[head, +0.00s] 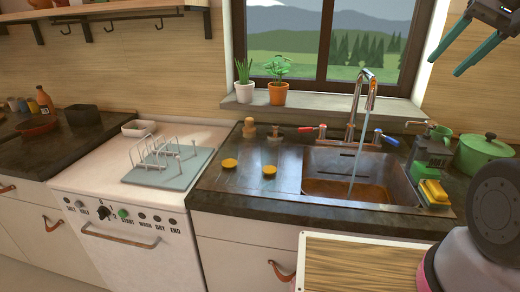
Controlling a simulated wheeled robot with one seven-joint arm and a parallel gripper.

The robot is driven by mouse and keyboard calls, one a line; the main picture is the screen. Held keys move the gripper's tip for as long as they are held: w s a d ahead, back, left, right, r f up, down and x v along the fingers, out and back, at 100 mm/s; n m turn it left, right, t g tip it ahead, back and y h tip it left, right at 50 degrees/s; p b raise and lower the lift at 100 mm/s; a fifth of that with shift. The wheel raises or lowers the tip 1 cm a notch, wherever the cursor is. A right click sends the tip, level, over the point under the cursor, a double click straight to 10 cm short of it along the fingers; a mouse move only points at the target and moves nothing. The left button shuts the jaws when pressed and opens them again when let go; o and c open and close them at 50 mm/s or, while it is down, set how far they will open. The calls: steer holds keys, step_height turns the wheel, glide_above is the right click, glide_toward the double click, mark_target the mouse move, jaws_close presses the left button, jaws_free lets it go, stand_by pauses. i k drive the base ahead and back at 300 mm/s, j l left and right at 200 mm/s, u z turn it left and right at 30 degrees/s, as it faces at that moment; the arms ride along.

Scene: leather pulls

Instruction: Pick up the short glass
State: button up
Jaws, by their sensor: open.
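I cannot make out a short glass in the head view. My gripper appears well above the counter.
Water runs from the tap (370,82) into the sink (402,177). A green pot (484,154), a dark soap dispenser (425,152) and sponges (433,194) stand at right. A dish rack (165,160) is at left. Two potted plants (278,95) line the sill. A wooden board (360,266) is in front.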

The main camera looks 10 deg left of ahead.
mark_target(229, 151)
steer(key=j, duration=0.85)
steer(key=k+j, duration=0.1)
steer(key=j, duration=0.75)
steer(key=k+j, duration=0.1)
steer(key=j, duration=1.6)
steer(key=k+z, duration=0.05)
